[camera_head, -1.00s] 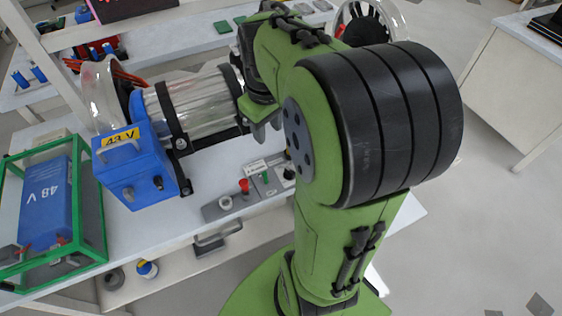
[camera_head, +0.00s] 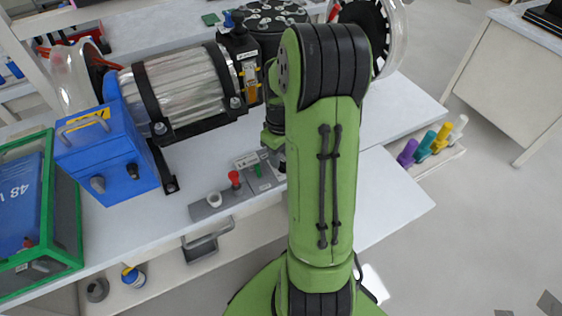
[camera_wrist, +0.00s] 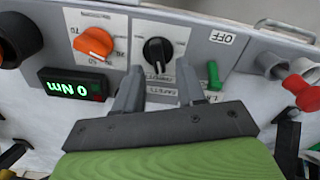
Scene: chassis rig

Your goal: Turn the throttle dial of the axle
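In the wrist view a grey control panel (camera_wrist: 218,64) carries an orange dial (camera_wrist: 93,42) and a black dial (camera_wrist: 157,52), each on a white plate. The printing is upside down; I cannot read which dial is labelled throttle. My gripper (camera_wrist: 158,68) is open and empty, its two fingers apart on either side of the black dial's lower edge. I cannot tell whether they touch it. In the head view the panel (camera_head: 213,206) lies at the bench front, its right part hidden behind my arm, as is my gripper.
A green lever (camera_wrist: 213,75), a red knob (camera_wrist: 301,88) and a lit "0 Nm" display (camera_wrist: 75,88) sit near the dials. In the head view a blue box (camera_head: 105,160) and a silver motor (camera_head: 183,85) stand on the bench.

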